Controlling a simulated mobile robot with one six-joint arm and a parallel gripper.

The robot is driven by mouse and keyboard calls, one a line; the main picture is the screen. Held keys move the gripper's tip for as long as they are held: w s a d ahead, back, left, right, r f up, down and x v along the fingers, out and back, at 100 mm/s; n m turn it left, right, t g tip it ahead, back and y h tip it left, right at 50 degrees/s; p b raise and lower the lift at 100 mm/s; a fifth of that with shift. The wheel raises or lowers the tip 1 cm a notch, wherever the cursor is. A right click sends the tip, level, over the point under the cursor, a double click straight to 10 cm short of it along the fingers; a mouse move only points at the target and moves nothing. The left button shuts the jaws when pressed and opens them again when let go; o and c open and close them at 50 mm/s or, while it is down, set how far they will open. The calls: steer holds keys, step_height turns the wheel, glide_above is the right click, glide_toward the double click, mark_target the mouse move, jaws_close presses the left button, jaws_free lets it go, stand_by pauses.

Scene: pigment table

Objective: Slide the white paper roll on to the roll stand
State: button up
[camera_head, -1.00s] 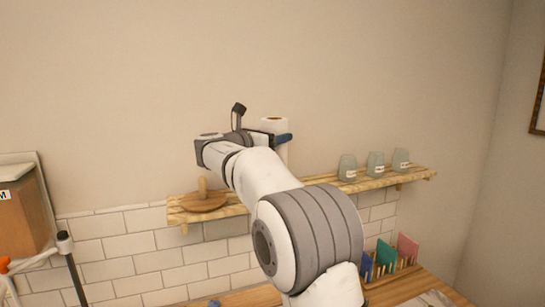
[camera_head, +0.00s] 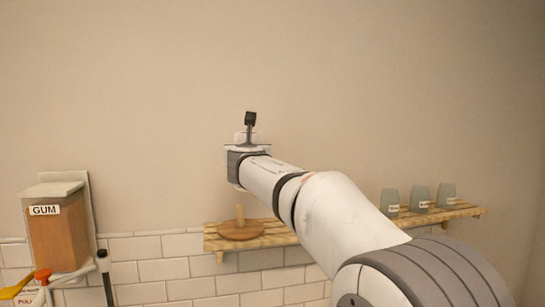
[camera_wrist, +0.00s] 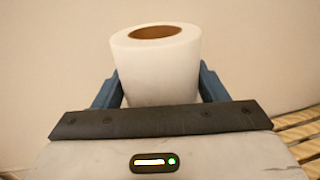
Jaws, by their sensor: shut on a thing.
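The white paper roll (camera_wrist: 160,72) is upright between the two blue fingers of my gripper (camera_wrist: 160,92) in the wrist view, with its brown core opening facing up. My gripper is shut on the roll. In the head view my wrist hides most of the gripper and roll. The roll stand (camera_head: 240,230), a round wooden base with a short upright peg, stands on the left end of the wooden shelf. My gripper is above the shelf height, over or near the stand in the picture; I cannot tell the depth between them.
The wooden shelf (camera_head: 280,237) carries several labelled jars (camera_head: 420,199) at its right end. A gum dispenser (camera_head: 57,232) with a yellow and an orange part below it hangs at the left. The wall above the shelf is bare.

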mark_target(240, 190)
steer(key=f+b, duration=0.3)
steer(key=s+a+f+n+y+b, duration=0.1)
steer(key=f+b, duration=0.2)
steer(key=a+f+y+b, duration=0.1)
steer(key=f+b, duration=0.2)
steer(key=shift+s+a+f, duration=0.1)
steer(key=shift+s+a, duration=0.1)
stand_by(0.6)
steer(key=o, duration=1.1)
steer(key=s, duration=0.2)
steer(key=s+b, duration=0.1)
steer(key=s, duration=0.2)
steer(key=s+d+b, duration=0.1)
steer(key=s, duration=0.1)
steer(key=shift+s, duration=0.4)
